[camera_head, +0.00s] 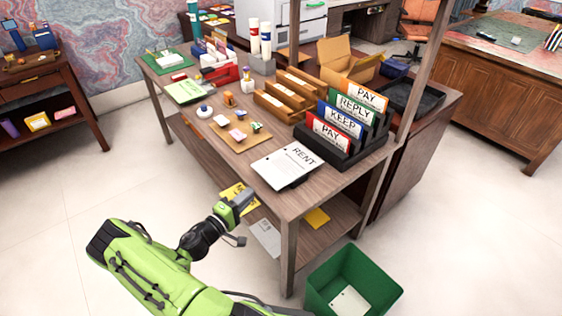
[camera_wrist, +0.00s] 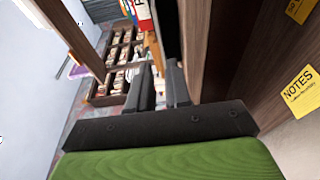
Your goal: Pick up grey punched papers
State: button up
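A grey sheet (camera_head: 265,237), apparently the grey punched paper, lies low by the desk's lower shelf, partly hidden by my arm. A white sheet stack marked RENT (camera_head: 287,165) with punched holes lies at the desk top's front corner. My gripper (camera_head: 243,198) is in front of the desk's front edge, below the top, left of the RENT stack and above the grey sheet. It holds nothing that I can see. In the wrist view my gripper (camera_wrist: 160,85) shows two dark fingers with a narrow gap between them. The grey sheet cannot be made out there.
Yellow NOTES sheets (camera_wrist: 299,92) lie on the lower shelf. The desk's front leg (camera_head: 289,258) stands right of the grey sheet. A green bin (camera_head: 325,285) with white paper inside stands in front. A black folder rack (camera_head: 340,151) is on top. Floor at left is clear.

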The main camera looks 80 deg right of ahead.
aim_at(268, 177)
jog(key=b+x, duration=0.1)
jog(key=x, duration=1)
jog(key=shift+f+b, duration=0.15)
jog(key=shift+b, duration=0.2)
grip_shut()
